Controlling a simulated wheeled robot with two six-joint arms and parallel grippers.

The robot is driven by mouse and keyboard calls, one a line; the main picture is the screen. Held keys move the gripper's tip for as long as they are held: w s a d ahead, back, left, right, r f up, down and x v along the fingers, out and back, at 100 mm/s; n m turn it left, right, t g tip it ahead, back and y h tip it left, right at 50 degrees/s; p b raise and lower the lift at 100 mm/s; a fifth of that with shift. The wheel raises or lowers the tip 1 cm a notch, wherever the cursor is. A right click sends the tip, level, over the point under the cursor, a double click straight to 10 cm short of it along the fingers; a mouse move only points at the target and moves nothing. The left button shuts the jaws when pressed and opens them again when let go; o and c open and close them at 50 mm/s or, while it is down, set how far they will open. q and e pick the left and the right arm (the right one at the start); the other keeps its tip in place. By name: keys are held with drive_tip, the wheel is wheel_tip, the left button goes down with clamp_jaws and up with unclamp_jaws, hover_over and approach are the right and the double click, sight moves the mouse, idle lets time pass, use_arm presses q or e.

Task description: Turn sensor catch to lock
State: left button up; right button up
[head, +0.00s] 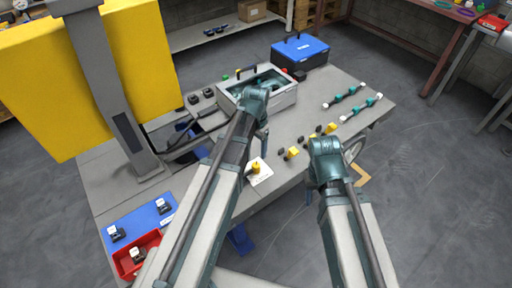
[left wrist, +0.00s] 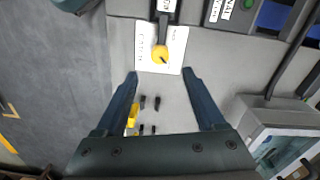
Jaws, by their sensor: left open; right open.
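A yellow knob with a lever (left wrist: 161,52) sits on a white marked plate (left wrist: 147,59) on the grey bench; I take it to be the sensor catch. The head view also shows the yellow knob (head: 256,168) and white plate (head: 262,179). My left gripper (left wrist: 159,73) is open and empty, its fingertips apart on either side just short of the knob. In the head view my left gripper (head: 263,139) points down, partly hidden by its own arm. My right gripper (head: 318,180) is open near the bench's right edge, its fingers mostly hidden.
Yellow and black parts (head: 292,152) stand in a row on the bench. An open grey box (head: 284,99) and a blue case (head: 300,51) stand farther back. A blue mat (head: 138,226) and red tray (head: 127,267) lie at front left. Dark-and-teal rods (head: 346,95) lie at right.

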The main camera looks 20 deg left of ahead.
use_arm(q)
wheel_tip(320, 180, up, 3)
drive_tip(key=shift+f+p, duration=0.1)
drive_tip(key=shift+p, duration=0.75)
use_arm(e)
wheel_tip(320, 180, up, 3)
drive_tip(key=shift+f, duration=0.1)
use_arm(q)
drive_tip(key=s+d+r+p, duration=0.2)
drive_tip(key=s+d, duration=0.3)
drive_tip(key=s, duration=0.2)
drive_tip(key=s+d+r+n+y+p, duration=0.1)
drive_tip(key=s+d+r+p, duration=0.1)
drive_tip(key=s+d, duration=0.3)
drive_tip(key=s, duration=0.2)
drive_tip(key=shift+s+d+r+p, duration=0.3)
drive_tip(key=shift+d+r, duration=0.05)
use_arm(e)
wheel_tip(320, 180, up, 4)
drive_tip(key=shift+r, duration=0.25)
